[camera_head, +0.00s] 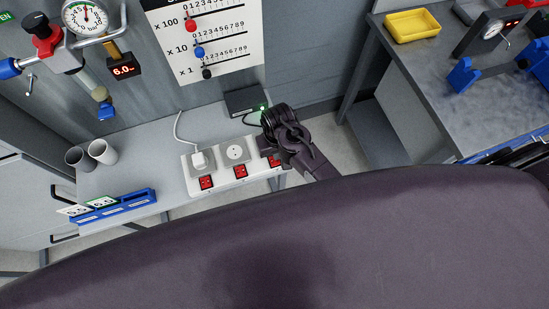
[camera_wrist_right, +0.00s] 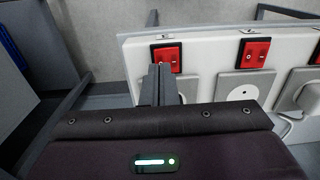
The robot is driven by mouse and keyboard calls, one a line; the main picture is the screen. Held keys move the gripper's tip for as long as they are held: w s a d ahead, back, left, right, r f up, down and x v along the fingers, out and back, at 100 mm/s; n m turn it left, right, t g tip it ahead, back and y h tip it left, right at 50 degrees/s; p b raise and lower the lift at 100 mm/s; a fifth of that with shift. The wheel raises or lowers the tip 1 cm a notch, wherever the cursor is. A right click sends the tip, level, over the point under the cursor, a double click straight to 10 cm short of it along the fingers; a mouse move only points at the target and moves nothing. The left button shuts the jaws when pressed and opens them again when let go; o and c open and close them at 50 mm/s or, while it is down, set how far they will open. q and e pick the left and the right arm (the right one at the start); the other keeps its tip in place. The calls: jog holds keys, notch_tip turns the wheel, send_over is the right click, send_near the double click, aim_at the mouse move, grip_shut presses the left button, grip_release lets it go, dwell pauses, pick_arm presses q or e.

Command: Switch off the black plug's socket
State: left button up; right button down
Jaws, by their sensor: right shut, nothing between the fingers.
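A white socket strip (camera_head: 218,184) lies on the grey bench, with a red switch below each socket. A white plug (camera_head: 199,160) is in the left socket; the middle socket (camera_head: 235,152) is empty. My right gripper (camera_head: 284,132) covers the right socket, so the black plug is hidden; a black cable (camera_head: 249,119) runs behind the gripper. The right red switch (camera_head: 274,161) is partly covered. In the right wrist view that switch (camera_wrist_right: 166,57) shows at the left, and my shut, empty fingertips (camera_wrist_right: 160,70) overlap its edge; contact cannot be told. My left gripper is out of view.
A black box (camera_head: 245,101) with a green light stands behind the strip. Two cups (camera_head: 102,152) and a blue rack (camera_head: 113,208) are on the bench to the left. A second table with a yellow tray (camera_head: 412,25) is at the right, across a floor gap.

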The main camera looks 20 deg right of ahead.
jog(key=shift+f+b, duration=0.45)
jog(key=shift+f, duration=0.5)
dwell(0.3)
notch_tip(320, 180, up, 3)
jog(key=p, duration=0.2)
jog(key=shift+f+p, duration=0.15)
jog(key=shift+p, duration=0.15)
jog(key=shift+r, duration=2.15)
